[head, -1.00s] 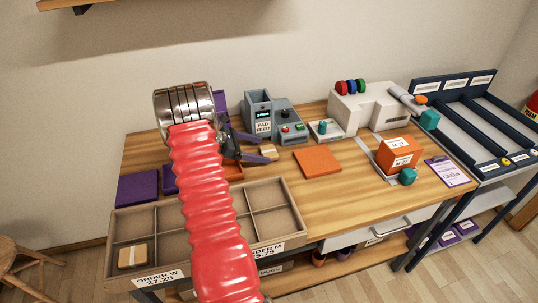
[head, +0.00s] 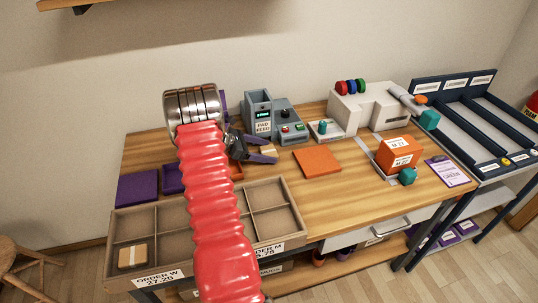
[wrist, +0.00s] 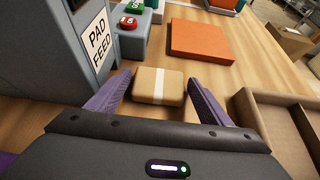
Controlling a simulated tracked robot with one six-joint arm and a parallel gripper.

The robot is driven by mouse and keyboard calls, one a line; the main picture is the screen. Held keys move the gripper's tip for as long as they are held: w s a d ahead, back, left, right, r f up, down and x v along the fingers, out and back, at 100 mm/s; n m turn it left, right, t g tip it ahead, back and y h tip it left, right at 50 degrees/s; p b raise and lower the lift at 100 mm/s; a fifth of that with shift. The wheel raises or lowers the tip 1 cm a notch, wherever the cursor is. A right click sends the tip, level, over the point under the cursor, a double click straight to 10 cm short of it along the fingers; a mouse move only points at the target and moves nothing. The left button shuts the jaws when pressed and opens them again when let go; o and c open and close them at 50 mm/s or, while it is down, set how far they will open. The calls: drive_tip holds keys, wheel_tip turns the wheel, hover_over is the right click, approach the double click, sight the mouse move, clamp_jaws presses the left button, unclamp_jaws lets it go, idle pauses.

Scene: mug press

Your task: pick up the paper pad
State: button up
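The paper pad (wrist: 158,86) is a small tan block with a white band, lying on the wooden table in front of the pad feed machine (wrist: 85,38). In the head view the pad (head: 268,150) shows only partly beside my gripper (head: 275,153). In the wrist view my gripper (wrist: 160,90) is open, with one purple finger on each side of the pad. Gaps show between the fingers and the pad's sides. The pad's near edge is close to the gripper body.
An orange slab (wrist: 200,40) lies beyond the pad. The divided cardboard tray (wrist: 278,110) stands to the right in the wrist view; another similar pad (head: 132,256) lies in its left part. A control box with red and green buttons (head: 292,130) stands by the feed.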

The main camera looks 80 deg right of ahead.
sight(265, 152)
drive_tip(key=c, duration=0.8)
wheel_tip(265, 152, up, 18)
idle(0.5)
idle(0.4)
